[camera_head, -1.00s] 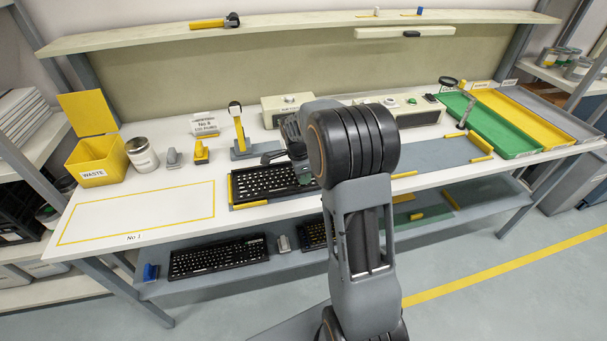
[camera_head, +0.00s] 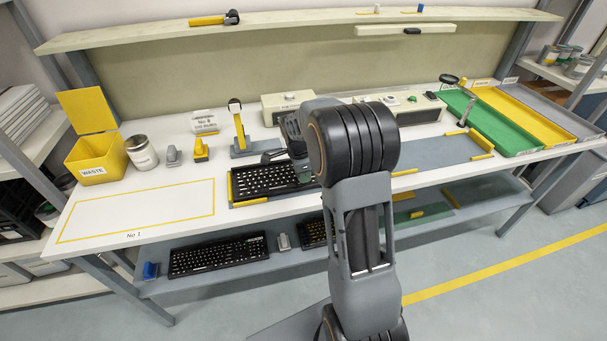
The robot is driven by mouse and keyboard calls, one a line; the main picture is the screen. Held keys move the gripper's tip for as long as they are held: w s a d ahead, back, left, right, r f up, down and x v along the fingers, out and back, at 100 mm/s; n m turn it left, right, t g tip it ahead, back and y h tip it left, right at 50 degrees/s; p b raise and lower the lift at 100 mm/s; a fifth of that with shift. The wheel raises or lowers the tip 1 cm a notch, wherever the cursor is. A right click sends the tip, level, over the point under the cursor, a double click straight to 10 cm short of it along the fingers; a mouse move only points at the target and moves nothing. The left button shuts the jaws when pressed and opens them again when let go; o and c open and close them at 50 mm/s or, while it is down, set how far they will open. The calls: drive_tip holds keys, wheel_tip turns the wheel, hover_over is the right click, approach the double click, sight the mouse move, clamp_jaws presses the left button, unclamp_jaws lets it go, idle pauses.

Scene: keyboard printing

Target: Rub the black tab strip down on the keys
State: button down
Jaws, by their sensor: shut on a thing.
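A black keyboard with pale key markings (camera_head: 262,181) lies flat on the bench in a holder with a yellow bar at its left (camera_head: 230,186) and one in front (camera_head: 250,204). My gripper (camera_head: 299,168) is over the keyboard's right part, pointing down, largely hidden by my own arm. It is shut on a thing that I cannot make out. A dark piece (camera_head: 272,155) sticks out to its left above the keyboard's back edge. I cannot make out the black tab strip on the keys. Whether the gripper or its load touches the keys is not clear.
A yellow WASTE bin (camera_head: 95,160) and a tin (camera_head: 141,154) stand at the left. A yellow-handled stand (camera_head: 239,130) is behind the keyboard. Green (camera_head: 485,125) and yellow trays lie at the right. The outlined No 1 area (camera_head: 135,213) is empty. Another keyboard (camera_head: 218,256) lies on the lower shelf.

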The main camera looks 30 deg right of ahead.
drive_tip(key=shift+f, duration=0.3)
drive_tip(key=c, duration=1.1)
unclamp_jaws()
drive_tip(key=shift+r, duration=0.1)
drive_tip(key=shift+r+p, duration=2.2)
drive_tip(key=shift+r, duration=1.3)
drive_tip(key=shift+f, duration=0.1)
